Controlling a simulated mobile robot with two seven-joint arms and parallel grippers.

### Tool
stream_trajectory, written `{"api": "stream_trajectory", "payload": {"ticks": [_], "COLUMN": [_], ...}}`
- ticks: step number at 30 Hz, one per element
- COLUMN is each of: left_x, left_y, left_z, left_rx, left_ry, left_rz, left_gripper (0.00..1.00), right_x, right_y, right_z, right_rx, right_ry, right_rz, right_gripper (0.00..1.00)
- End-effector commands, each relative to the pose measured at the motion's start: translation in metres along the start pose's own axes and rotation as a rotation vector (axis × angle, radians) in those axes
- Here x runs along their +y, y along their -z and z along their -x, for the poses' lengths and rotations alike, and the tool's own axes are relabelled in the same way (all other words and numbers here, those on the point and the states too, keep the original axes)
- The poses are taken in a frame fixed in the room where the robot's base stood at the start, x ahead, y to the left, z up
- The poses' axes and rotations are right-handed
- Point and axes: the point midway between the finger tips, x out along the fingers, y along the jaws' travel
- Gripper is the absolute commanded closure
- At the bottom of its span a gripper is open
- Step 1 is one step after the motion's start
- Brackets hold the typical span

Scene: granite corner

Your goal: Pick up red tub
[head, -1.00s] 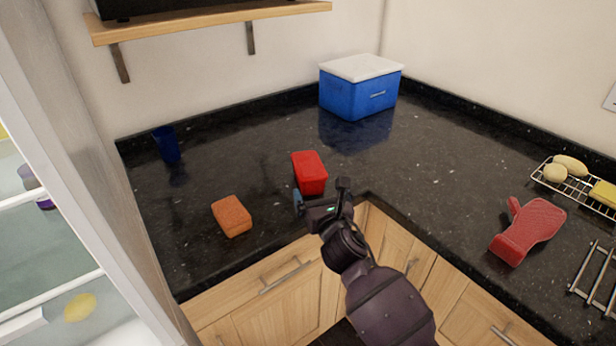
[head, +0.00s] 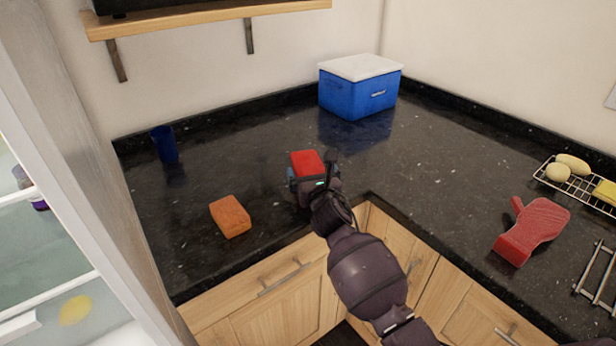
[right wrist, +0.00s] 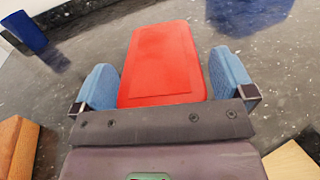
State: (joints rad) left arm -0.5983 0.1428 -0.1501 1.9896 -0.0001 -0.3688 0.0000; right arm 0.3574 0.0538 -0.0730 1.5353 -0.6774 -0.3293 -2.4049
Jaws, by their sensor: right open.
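The red tub (head: 306,162) stands on the black counter near its inner corner, and its near side is hidden behind my gripper in the head view. My right gripper (head: 311,172) is at the tub, with its fingers on either side of it. In the right wrist view the red tub (right wrist: 162,62) lies between the two blue finger pads (right wrist: 164,84). The jaws are open, with a small gap at the left pad; at the right pad the gap is too narrow to judge. My left gripper is not in view.
An orange sponge (head: 230,216) lies left of the tub, with a blue cup (head: 164,144) farther back. A blue cooler with a white lid (head: 358,92) stands at the back. A red mitt-like item (head: 532,230) and a wire rack (head: 566,182) are at right.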

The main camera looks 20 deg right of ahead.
Motion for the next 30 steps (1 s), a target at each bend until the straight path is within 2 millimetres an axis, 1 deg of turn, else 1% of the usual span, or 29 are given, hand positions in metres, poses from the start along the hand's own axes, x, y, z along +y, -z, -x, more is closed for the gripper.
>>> {"api": "stream_trajectory", "payload": {"ticks": [3, 8, 12, 14, 20, 23, 26, 30], "left_x": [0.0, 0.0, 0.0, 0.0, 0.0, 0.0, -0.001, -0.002], "left_y": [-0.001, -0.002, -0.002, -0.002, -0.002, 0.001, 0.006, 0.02], "left_z": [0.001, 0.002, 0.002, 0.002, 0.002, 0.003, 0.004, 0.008], "left_rx": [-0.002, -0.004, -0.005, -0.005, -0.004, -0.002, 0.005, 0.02], "left_ry": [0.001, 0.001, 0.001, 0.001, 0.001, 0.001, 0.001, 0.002], "left_rz": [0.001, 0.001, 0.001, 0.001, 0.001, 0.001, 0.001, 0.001], "left_gripper": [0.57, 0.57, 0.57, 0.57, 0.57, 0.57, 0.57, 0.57], "right_x": [0.0, 0.0, 0.0, 0.0, 0.0, 0.0, 0.0, -0.001], "right_y": [0.0, 0.0, 0.0, 0.0, -0.001, -0.005, -0.016, -0.044], "right_z": [0.0, 0.0, 0.0, 0.0, 0.0, 0.0, 0.0, 0.0], "right_rx": [0.0, 0.0, 0.0, 0.0, -0.002, -0.004, -0.006, -0.01], "right_ry": [0.0, 0.0, 0.0, 0.0, -0.001, -0.001, -0.001, -0.001], "right_rz": [0.0, 0.0, 0.001, 0.001, 0.001, 0.002, 0.003, 0.004], "right_gripper": [0.0, 0.24, 0.46, 0.54, 0.54, 0.54, 0.54, 0.54]}}
